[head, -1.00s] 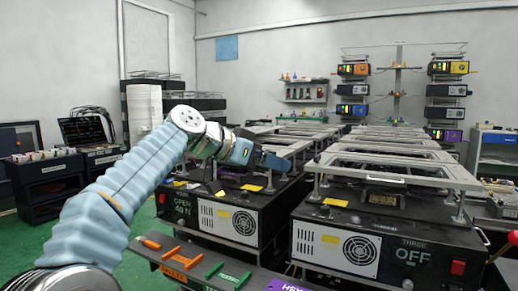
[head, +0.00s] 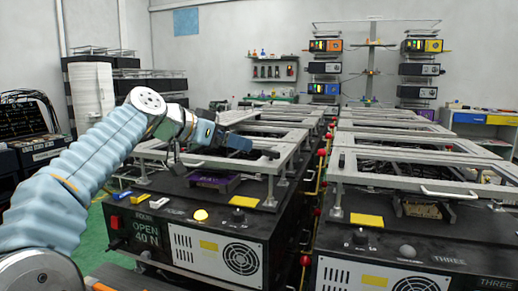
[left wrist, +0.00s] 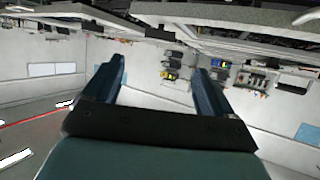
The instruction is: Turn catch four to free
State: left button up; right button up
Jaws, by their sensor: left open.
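The left machine (head: 215,225) is a black box with a panel reading OPEN 40 N (head: 147,231). A red switch (head: 115,222) sits at its left and a yellow round button (head: 200,215) on its top edge. Red knobs (head: 321,152) on a yellow rail line the gap between the machines. My left gripper (head: 272,153) is open, above the left machine's top near its grey frame. Its two fingers (left wrist: 158,68) show apart and empty in the left wrist view. My right gripper is not in view.
The right machine (head: 345,275) carries a label THREE and has a grey frame (head: 400,180) with a handle. More framed machines stand behind. Racks with coloured boxes (head: 325,68) are at the back wall. Green floor (head: 105,250) is open at the left.

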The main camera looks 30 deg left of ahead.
aim_at(269, 152)
pick_arm(q)
jog(key=p+x, duration=0.1)
jog(key=x, duration=1)
jog(key=shift+w+f, duration=0.2)
jog(key=shift+w, duration=0.15)
jog(key=c, duration=1.1)
jog(key=shift+o, duration=0.2)
jog(key=shift+d, duration=0.1)
